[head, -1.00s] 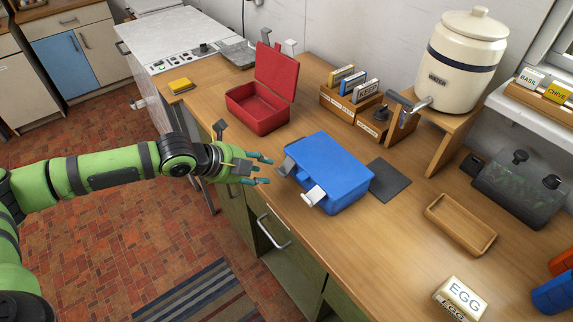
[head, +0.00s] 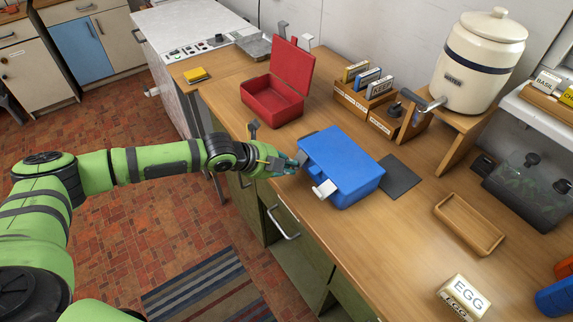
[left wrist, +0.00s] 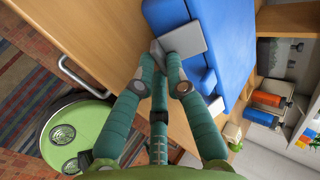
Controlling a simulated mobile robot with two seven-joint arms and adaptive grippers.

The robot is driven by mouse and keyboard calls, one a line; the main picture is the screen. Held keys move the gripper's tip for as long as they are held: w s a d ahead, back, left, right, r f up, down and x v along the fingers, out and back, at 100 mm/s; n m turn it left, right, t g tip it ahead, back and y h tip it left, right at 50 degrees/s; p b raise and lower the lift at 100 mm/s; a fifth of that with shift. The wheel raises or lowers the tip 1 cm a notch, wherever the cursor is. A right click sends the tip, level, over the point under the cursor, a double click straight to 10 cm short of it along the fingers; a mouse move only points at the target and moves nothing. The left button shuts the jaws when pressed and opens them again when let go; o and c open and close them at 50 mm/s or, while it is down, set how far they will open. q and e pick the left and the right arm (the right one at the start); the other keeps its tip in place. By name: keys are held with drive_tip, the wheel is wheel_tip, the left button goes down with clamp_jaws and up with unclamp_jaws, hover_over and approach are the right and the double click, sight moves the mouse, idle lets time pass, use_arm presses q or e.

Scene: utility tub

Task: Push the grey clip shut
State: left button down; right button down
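A blue box (head: 345,165) with its lid down sits near the front edge of the wooden counter. It also shows in the left wrist view (left wrist: 232,45). The grey clip (left wrist: 185,40) is on the box's front side and sticks out from it. In the head view the clip is largely hidden by my fingers. A white clip (head: 325,188) sticks out farther right on the same side. My left gripper (head: 297,163) is at the grey clip, its fingertips drawn together, as the left wrist view (left wrist: 166,65) shows. Contact with the clip is hard to tell. My right gripper is out of view.
An open red box (head: 272,98) stands behind left of the blue box. A dark mat (head: 400,177) lies to its right, with a wooden tray (head: 468,224) beyond. A drawer handle (head: 282,225) juts out below the counter edge.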

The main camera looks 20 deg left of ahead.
sight(306, 165)
use_arm(q)
drive_tip(key=shift+f, duration=0.1)
drive_tip(key=shift+f+b, duration=0.25)
drive_tip(key=shift+b, duration=0.3)
wheel_tip(306, 165, down, 2)
drive_tip(key=t+h+b, duration=0.1)
drive_tip(key=b, duration=0.2)
drive_tip(key=t+h+b, duration=0.1)
drive_tip(key=b, duration=0.3)
drive_tip(key=shift+w+d+f+t, duration=0.15)
drive_tip(key=shift+f+t, duration=0.1)
drive_tip(key=shift+t, duration=0.15)
drive_tip(key=t+h+b, duration=0.1)
drive_tip(key=b, duration=0.3)
drive_tip(key=w+f+t+h+b, duration=0.1)
drive_tip(key=t+b, duration=0.1)
drive_tip(key=b, duration=0.3)
drive_tip(key=shift+d+h, duration=0.4)
drive_tip(key=shift+w+d+r+t+h+b, duration=0.15)
drive_tip(key=shift+r+t+h+b, duration=0.2)
drive_tip(key=shift+b, duration=0.55)
drive_tip(key=c, duration=1.2)
unclamp_jaws()
drive_tip(key=shift+c, duration=0.2)
